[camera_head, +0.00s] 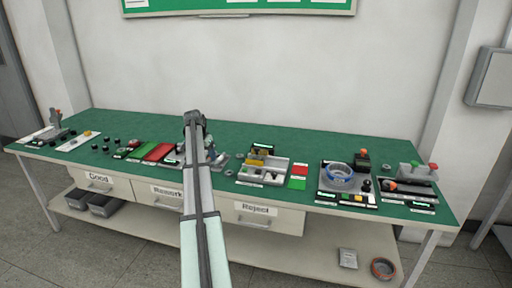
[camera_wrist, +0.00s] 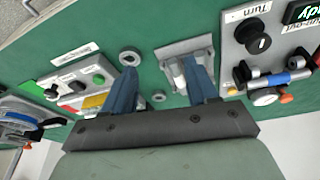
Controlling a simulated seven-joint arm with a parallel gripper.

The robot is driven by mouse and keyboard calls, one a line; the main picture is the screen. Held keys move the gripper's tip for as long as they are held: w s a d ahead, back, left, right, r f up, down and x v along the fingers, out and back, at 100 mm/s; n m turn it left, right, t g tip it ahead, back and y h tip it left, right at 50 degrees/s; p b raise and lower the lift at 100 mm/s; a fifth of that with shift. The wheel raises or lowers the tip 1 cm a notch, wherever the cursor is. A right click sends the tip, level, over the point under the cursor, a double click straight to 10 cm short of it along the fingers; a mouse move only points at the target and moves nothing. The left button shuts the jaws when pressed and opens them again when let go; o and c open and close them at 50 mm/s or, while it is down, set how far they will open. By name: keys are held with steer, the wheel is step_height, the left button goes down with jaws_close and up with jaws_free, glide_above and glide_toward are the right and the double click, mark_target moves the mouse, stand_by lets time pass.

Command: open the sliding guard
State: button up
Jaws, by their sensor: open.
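I cannot tell for sure which part is the sliding guard. A grey bracket-like fixture (camera_wrist: 185,48) on the green bench lies by the right finger of my gripper (camera_wrist: 160,68) in the wrist view; the finger partly covers it and contact cannot be judged. My gripper is open, its two blue fingers apart with nothing seen held between them. In the head view my arm hides the gripper and much of what lies below it.
In the wrist view a grey panel with a black knob (camera_wrist: 258,42) and a blue cylinder (camera_wrist: 288,77) lies right. Loose rings (camera_wrist: 130,57) lie between. The blue ring station (camera_head: 339,173) stands right; bare green bench (camera_head: 310,145) lies behind.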

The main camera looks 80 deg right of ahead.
mark_target(257, 148)
steer(key=s+d+r+m+h, duration=0.1)
steer(key=s+d+r, duration=0.45)
steer(key=s, duration=0.35)
steer(key=s+d+r+m, duration=0.1)
steer(key=s+d+r, duration=0.3)
steer(key=s+r, duration=0.3)
steer(key=shift+m+g, duration=0.3)
steer(key=shift+g, duration=0.2)
steer(key=x, duration=0.9)
steer(key=s+x, duration=0.1)
steer(key=x, duration=0.4)
steer(key=shift+s+d+f, duration=0.1)
steer(key=shift+s+d, duration=0.05)
steer(key=shift+d, duration=0.1)
jaws_close()
